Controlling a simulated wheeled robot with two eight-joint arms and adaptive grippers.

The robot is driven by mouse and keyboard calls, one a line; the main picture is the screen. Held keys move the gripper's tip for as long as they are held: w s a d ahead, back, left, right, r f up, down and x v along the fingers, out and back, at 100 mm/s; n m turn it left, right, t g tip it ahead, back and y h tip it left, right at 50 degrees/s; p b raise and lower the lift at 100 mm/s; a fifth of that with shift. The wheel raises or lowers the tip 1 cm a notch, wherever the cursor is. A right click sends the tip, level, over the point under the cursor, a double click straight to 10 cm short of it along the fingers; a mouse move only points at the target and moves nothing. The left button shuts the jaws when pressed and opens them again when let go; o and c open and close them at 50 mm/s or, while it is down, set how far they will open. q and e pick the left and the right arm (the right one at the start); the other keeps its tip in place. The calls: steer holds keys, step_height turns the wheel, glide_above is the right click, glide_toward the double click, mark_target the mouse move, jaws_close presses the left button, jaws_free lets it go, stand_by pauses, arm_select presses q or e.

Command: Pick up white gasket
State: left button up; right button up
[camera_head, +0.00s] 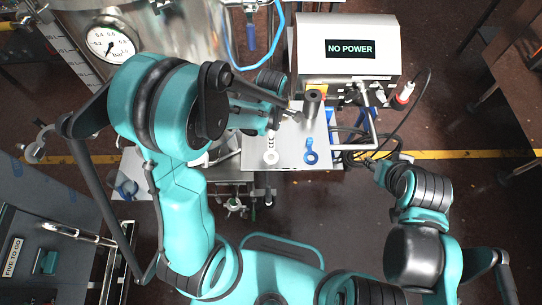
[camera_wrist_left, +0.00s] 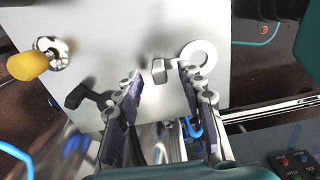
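The white gasket (camera_head: 271,157) lies flat near the front edge of the grey work table, in the head view. A white ring that looks like it shows in the left wrist view (camera_wrist_left: 198,45), just beyond the tip of the right-hand finger. My left gripper (camera_wrist_left: 160,92) is open with nothing between its fingertips; in the head view it is above the table (camera_head: 283,112), behind the gasket and partly hidden by my arm. My right gripper (camera_head: 376,166) is off the table's right side, away from the gasket; its fingers are too small to read.
A white box reading NO POWER (camera_head: 350,48) is at the back. A steel tank with a gauge (camera_head: 112,45) stands at left. Cables hang right of the table.

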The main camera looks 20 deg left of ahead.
arm_select(q)
steer(key=shift+f, duration=0.5)
steer(key=shift+c, duration=0.3)
jaws_close()
steer(key=shift+r, duration=0.2)
